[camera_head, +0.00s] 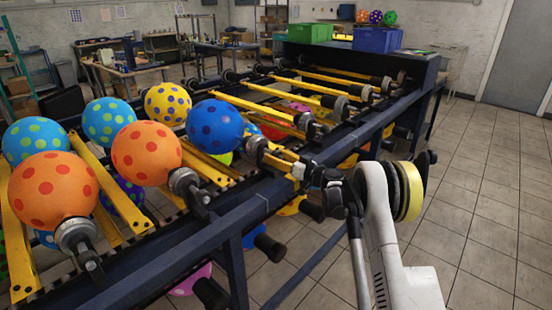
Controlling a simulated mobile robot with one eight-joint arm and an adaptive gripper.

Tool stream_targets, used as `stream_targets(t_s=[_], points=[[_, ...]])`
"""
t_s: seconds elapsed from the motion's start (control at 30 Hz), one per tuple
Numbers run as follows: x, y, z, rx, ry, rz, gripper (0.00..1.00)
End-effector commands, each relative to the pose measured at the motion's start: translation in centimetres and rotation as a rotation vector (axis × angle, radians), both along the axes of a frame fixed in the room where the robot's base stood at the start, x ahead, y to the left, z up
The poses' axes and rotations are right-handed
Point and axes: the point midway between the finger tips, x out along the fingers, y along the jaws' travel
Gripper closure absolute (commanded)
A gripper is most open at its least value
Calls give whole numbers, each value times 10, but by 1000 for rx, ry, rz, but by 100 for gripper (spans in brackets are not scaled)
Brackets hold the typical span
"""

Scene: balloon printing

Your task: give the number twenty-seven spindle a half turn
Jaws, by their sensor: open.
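My gripper (302,170) is open at the end of my white arm, at the outer rail of the machine. Its fingers are near the outer end of the spindle (257,150) that carries a blue balloon with dark dots (214,125). The fingers are small and partly overlap the spindle end, so I cannot tell whether they touch it. No spindle number is readable, so I cannot tell which spindle is number twenty-seven. Another spindle (184,182) carries an orange dotted balloon (146,152), and a nearer one (75,234) carries a larger orange balloon (53,189).
The dark blue machine rail (230,222) runs diagonally across the view, with yellow bars (122,200) between spindles. Several empty spindles (308,122) lie farther back. Green (309,33) and blue (376,40) crates stand at the far end. The tiled floor (485,215) at right is clear.

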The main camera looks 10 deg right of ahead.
Motion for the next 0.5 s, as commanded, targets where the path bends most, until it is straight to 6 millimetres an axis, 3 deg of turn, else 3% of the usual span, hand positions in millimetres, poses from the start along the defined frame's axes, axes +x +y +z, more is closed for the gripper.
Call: stream_targets(t_s=[0.07,0.23,0.27,0.5], points=[[0,0,0,0,0,0,39],[0,0,0,0,0,0,87],[0,0,0,0,0,0,93],[0,0,0,8,6,0,93]])
